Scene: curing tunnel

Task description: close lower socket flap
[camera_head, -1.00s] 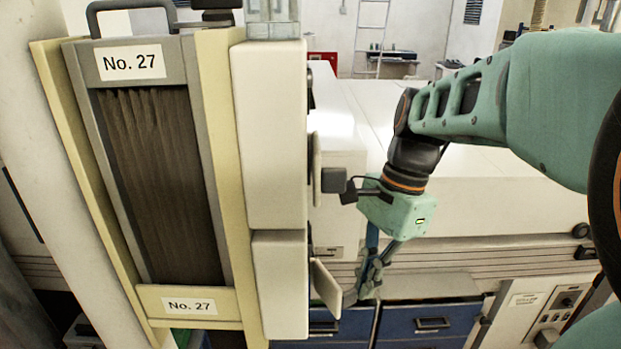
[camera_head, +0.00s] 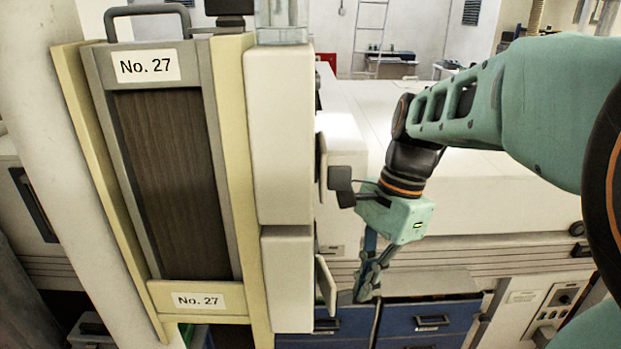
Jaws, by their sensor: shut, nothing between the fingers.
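The lower socket flap (camera_head: 326,284) is a small pale panel on the right side of the lower white box (camera_head: 288,281). It stands tilted out from the box, its lower end farther right. My gripper (camera_head: 362,296) is shut and empty, pointing down just right of the flap. The fingertips are close to the flap's lower end; I cannot tell whether they touch. An upper flap (camera_head: 321,163) stands nearly upright on the upper white box (camera_head: 280,136). The sockets behind both flaps are hidden from this side.
A cream and grey frame labelled No. 27 (camera_head: 148,66) fills the left. Blue drawers (camera_head: 430,322) lie below and behind my gripper. A long white machine housing (camera_head: 480,195) runs behind the arm. A control panel (camera_head: 556,310) is at the lower right.

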